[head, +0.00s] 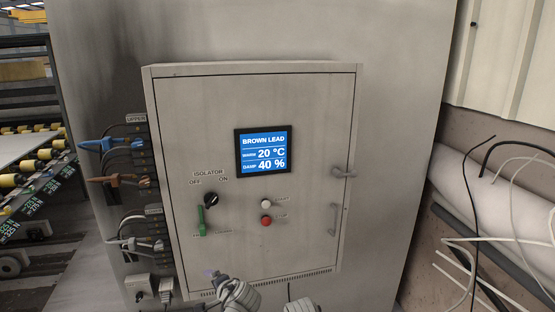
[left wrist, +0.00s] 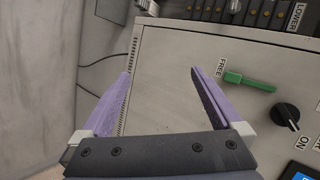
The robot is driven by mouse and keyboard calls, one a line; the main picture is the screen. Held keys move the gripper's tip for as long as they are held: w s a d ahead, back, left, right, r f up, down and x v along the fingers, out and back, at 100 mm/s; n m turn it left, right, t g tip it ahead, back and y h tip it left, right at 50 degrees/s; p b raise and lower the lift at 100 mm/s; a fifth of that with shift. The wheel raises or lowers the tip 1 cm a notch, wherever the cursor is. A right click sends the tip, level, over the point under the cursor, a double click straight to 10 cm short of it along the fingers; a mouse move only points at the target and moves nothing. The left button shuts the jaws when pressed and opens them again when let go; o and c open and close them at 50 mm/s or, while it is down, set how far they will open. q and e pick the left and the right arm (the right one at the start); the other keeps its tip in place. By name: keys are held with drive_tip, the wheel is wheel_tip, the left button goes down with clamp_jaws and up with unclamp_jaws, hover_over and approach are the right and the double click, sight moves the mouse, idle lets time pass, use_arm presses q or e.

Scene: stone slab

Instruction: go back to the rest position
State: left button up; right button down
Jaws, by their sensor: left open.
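My left gripper (head: 212,274) is low in front of the grey control cabinet (head: 180,110) in the head view, small and partly hidden by its own wrist. In the left wrist view, its two purple fingers (left wrist: 161,73) are spread apart with nothing between them. The cabinet's lower face and vent edge lie beyond them. The green lever (left wrist: 248,80) is beside one finger, apart from it. In the head view the lever (head: 202,221) points up, above the gripper. No right gripper jaws show.
The cabinet carries a blue screen (head: 263,151) reading BROWN LEAD, a black isolator knob (head: 211,199), white and red buttons and door handles. Blue (head: 97,145) and brown (head: 104,181) plugs sit in sockets at its left. Loose cables hang at the right. A conveyor stands far left.

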use_arm(q)
drive_tip(key=s+d+f+n+g+h+b, duration=0.2)
drive_tip(key=s+d+f+g, duration=0.2)
drive_tip(key=s, duration=0.5)
drive_tip(key=s+d+f+n+g+h+b, duration=0.1)
drive_tip(key=s+d+f+n+g+h, duration=0.2)
drive_tip(key=s+d+f, duration=0.6)
drive_tip(key=shift+s+d+f+g+b, duration=0.25)
drive_tip(key=shift+s+f+g+b, duration=0.3)
drive_tip(key=shift+g, duration=0.45)
use_arm(e)
wheel_tip(320, 180, down, 5)
drive_tip(key=shift+r, duration=0.1)
